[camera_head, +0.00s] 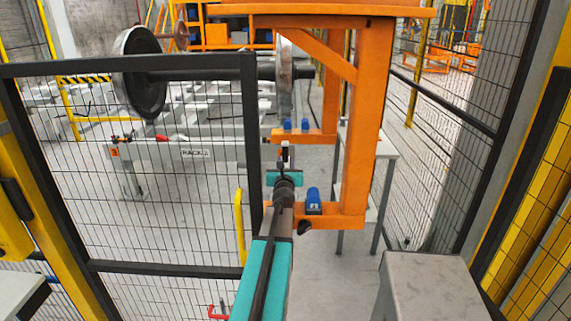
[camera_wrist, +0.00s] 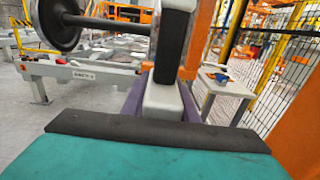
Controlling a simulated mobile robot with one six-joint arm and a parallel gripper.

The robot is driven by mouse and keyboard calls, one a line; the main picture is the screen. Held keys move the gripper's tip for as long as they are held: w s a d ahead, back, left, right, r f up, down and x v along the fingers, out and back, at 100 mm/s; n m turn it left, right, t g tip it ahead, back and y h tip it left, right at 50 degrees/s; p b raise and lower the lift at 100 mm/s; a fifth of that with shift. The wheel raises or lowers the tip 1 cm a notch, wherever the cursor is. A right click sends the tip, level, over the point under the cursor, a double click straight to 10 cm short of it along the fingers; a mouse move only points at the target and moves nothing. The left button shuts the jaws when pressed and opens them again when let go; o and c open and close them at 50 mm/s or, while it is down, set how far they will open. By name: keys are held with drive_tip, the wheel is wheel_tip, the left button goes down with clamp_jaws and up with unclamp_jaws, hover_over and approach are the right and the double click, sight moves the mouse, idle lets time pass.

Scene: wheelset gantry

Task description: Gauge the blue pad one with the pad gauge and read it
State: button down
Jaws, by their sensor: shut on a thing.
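My gripper (camera_wrist: 162,100) shows two purple fingers in the wrist view, shut on a light grey block with a dark face, which looks like the pad gauge (camera_wrist: 172,45). Its reading is not visible. In the head view my arm reaches forward, and the small gauge (camera_head: 285,152) is at its far end beside the orange gantry. A blue pad (camera_head: 314,197) sits on the near lower orange bracket, right of my wrist. Two smaller blue pads (camera_head: 288,125) (camera_head: 305,125) sit on the farther bracket. I cannot tell which is pad one.
The orange gantry post (camera_head: 367,120) stands close on the right. A black mesh fence panel (camera_head: 130,180) is close on the left. A wheelset (camera_head: 140,75) rests beyond it over a white rack (camera_head: 190,153). A grey table (camera_wrist: 222,88) carrying a blue item stands behind the gantry.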

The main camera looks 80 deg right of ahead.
drive_tip(key=shift+f+b, duration=1.8)
drive_tip(key=shift+b, duration=0.1)
idle(1.8)
drive_tip(key=shift+r, duration=0.1)
drive_tip(key=shift+r+p, duration=4.15)
drive_tip(key=shift+r, duration=0.35)
